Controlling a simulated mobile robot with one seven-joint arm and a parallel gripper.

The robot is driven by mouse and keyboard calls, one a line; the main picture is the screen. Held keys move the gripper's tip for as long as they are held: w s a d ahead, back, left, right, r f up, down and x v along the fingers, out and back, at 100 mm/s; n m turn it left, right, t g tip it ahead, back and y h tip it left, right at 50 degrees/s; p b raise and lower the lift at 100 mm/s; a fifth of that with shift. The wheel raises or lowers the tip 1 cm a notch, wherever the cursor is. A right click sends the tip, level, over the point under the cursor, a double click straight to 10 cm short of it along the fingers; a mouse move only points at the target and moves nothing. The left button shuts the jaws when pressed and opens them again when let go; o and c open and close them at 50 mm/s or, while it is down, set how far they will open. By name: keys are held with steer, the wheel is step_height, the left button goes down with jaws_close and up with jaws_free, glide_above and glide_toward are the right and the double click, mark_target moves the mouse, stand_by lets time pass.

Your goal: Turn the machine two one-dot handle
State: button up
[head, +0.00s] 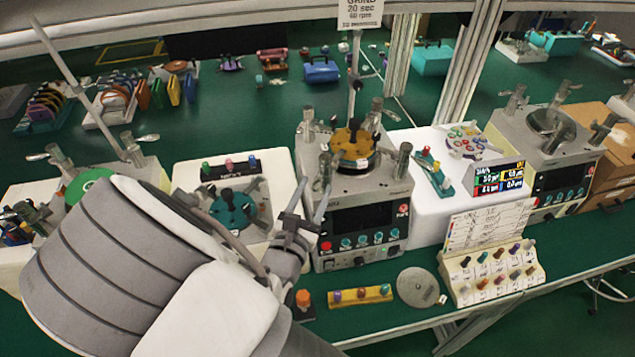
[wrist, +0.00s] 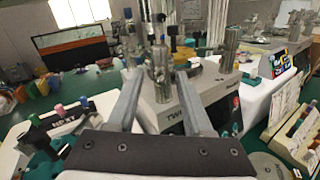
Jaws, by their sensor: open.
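Machine two (head: 335,240) is the grey lapping machine in the middle, with a dark screen, knobs and a gold plate (head: 352,146) on top. Its front also shows in the wrist view with the letters TWO (wrist: 176,128). Metal posts with lever handles stand around the plate; I cannot make out dot marks on them. My gripper (head: 311,188) is open at the machine's front left corner. In the wrist view its fingers (wrist: 160,76) point toward a metal post (wrist: 158,62), which shows between them; contact cannot be told. My arm hides part of the left side.
A teal fixture (head: 233,207) and a peg rack (head: 230,166) sit on a white mat left of the machine. Another machine (head: 548,150) stands right. A yellow peg strip (head: 361,294), grey disc (head: 417,287) and peg stand (head: 492,275) lie along the bench front.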

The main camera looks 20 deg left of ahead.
mark_target(324, 173)
steer(key=shift+w+a, duration=0.1)
steer(key=shift+w, duration=1.3)
jaws_close()
stand_by(0.4)
